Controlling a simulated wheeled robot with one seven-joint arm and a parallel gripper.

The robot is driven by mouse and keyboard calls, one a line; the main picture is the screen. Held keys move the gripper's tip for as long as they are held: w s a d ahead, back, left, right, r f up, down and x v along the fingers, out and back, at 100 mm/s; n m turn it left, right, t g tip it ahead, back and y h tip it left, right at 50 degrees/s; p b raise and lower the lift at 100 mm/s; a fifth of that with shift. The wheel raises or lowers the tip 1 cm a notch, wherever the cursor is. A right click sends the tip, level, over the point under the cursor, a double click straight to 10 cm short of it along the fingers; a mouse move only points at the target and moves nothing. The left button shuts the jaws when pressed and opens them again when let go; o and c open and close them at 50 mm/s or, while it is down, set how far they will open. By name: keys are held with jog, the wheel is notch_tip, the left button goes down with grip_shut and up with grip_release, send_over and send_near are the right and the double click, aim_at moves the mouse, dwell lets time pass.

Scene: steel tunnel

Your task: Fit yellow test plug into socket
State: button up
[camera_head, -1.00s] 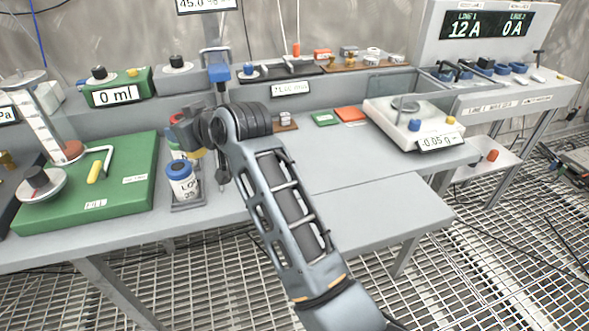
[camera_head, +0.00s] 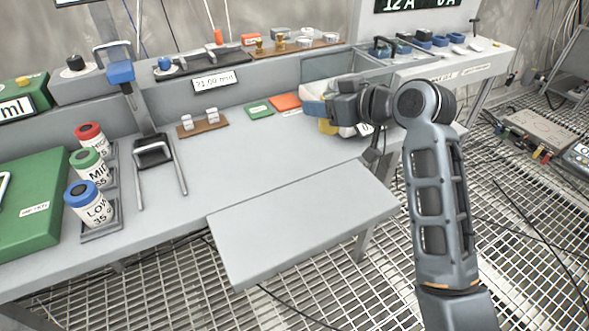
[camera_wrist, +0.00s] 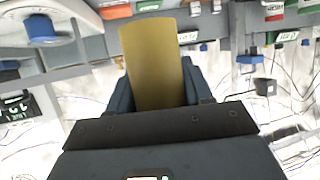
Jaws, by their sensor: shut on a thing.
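My gripper (camera_head: 332,106) is over the right part of the bench, in front of the white scale. In the wrist view its two dark fingers (camera_wrist: 158,88) are shut on the yellow test plug (camera_wrist: 155,62), a plain yellow cylinder that stands out well beyond them. In the head view the wrist hides most of the grip, and only a small yellow patch shows beneath it. I cannot make out the socket with certainty in either view.
The white scale (camera_wrist: 28,48) with its blue knob is close by in the wrist view. A green card (camera_head: 258,110) and an orange card (camera_head: 286,101) lie left of my gripper. Blue trays (camera_head: 420,40) line the right shelf. The front table leaf (camera_head: 300,220) is clear.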

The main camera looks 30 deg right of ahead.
jog(key=s+a+f, duration=0.1)
jog(key=a+f, duration=0.1)
jog(key=a, duration=0.1)
jog(key=s+a+f, duration=0.2)
jog(key=a, duration=0.1)
jog(key=s+a+f, duration=0.2)
jog(key=a, duration=0.1)
jog(key=shift+s+a+f, duration=0.2)
jog(key=shift+a+f, duration=0.2)
jog(key=shift+f, duration=1.95)
jog(key=shift+f, duration=0.15)
jog(key=o, duration=1.1)
jog(key=shift+s+r, duration=0.15)
jog(key=shift+r, duration=0.05)
jog(key=v, duration=1.1)
jog(key=shift+s+r, duration=0.1)
jog(key=shift+s, duration=0.25)
